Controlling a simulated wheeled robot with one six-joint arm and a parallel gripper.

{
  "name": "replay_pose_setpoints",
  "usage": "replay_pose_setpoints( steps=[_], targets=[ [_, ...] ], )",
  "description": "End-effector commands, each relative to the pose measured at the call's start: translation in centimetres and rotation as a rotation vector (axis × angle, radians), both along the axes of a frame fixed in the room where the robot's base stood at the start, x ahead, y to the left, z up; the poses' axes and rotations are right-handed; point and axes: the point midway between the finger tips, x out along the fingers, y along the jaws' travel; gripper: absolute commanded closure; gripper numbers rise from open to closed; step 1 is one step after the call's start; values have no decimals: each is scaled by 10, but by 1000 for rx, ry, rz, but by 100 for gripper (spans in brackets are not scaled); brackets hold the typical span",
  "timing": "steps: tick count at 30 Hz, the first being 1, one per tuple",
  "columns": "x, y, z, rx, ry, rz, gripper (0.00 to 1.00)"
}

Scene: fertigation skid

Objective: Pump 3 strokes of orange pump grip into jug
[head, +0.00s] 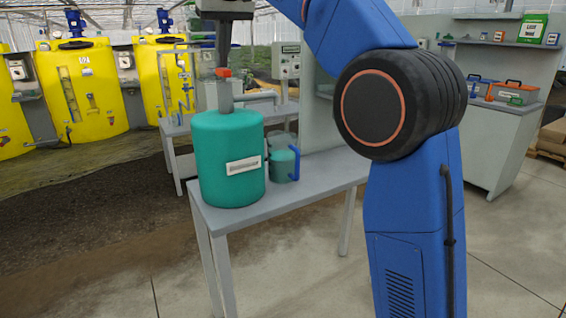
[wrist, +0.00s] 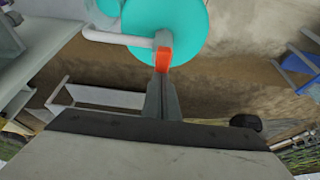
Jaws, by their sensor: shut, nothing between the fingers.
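A teal drum (head: 228,165) with a white label stands on a grey bench. The orange pump grip (head: 222,73) tops its pump, and a grey spout (head: 262,97) runs right from it. A teal jug (head: 282,166) with a blue handle stands on the bench just right of the drum. My gripper (head: 222,64) points down directly above the orange grip, shut and empty. In the wrist view, the fingertips (wrist: 162,76) are at the orange grip (wrist: 163,58), and I cannot tell whether they touch it. The jug's inside is hidden.
The grey bench top (head: 325,172) is clear to the right of the jug. A grey panel stands behind it. Yellow tanks (head: 85,85) line the back left. A side counter (head: 515,106) with toolboxes is at the right.

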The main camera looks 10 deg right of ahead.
Motion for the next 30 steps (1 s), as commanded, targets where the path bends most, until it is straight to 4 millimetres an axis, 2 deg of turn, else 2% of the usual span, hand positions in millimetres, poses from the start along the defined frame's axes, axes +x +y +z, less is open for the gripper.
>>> replay_pose_setpoints(
  steps=[10, 30],
  targets=[
    [1, 0, -1, 0, 1, 0, 100],
    [2, 1, 31, 0, 0, 0, 100]
  ],
)
